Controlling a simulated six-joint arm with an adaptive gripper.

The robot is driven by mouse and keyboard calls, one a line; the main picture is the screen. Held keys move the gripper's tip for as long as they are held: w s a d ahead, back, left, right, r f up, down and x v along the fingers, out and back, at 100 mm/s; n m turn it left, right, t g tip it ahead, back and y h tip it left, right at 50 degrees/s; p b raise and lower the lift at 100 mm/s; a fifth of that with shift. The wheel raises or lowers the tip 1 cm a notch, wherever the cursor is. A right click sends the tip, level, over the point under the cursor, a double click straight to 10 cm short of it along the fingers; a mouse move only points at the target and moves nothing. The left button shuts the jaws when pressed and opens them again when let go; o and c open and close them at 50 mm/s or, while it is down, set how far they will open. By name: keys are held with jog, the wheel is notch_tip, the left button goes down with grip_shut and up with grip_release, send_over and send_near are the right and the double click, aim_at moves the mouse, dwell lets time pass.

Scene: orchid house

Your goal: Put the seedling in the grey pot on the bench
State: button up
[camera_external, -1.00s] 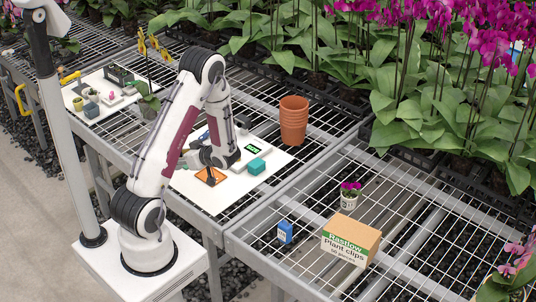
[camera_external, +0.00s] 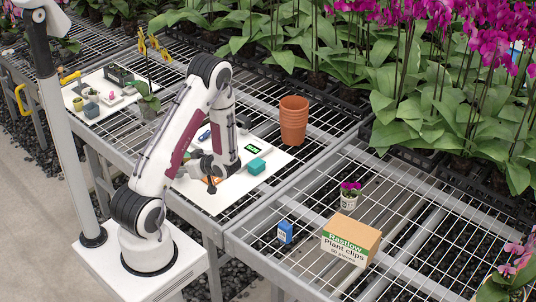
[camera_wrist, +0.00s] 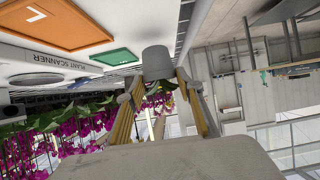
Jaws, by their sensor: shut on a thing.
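In the wrist view my gripper (camera_wrist: 160,78) is shut on a small grey pot (camera_wrist: 158,60), one yellowish finger on each side. That view is upside down, with the pot's narrow end towards the top. Green and magenta show beyond its wide end; I cannot tell whether a seedling is part of that. In the external view my gripper (camera_external: 200,168) is low over the white scanner board (camera_external: 214,203), at the orange square (camera_external: 211,180). The pot is not clear there. The orange square (camera_wrist: 60,30) and a green square (camera_wrist: 112,57) also show in the wrist view.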

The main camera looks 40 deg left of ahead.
jog(key=shift+f, duration=1.05)
jog(key=shift+f, duration=0.1)
jog(key=o, duration=1.1)
jog(key=shift+d+r, duration=0.35)
jog(key=shift+d, duration=0.1)
jog(key=shift+v, duration=5.5)
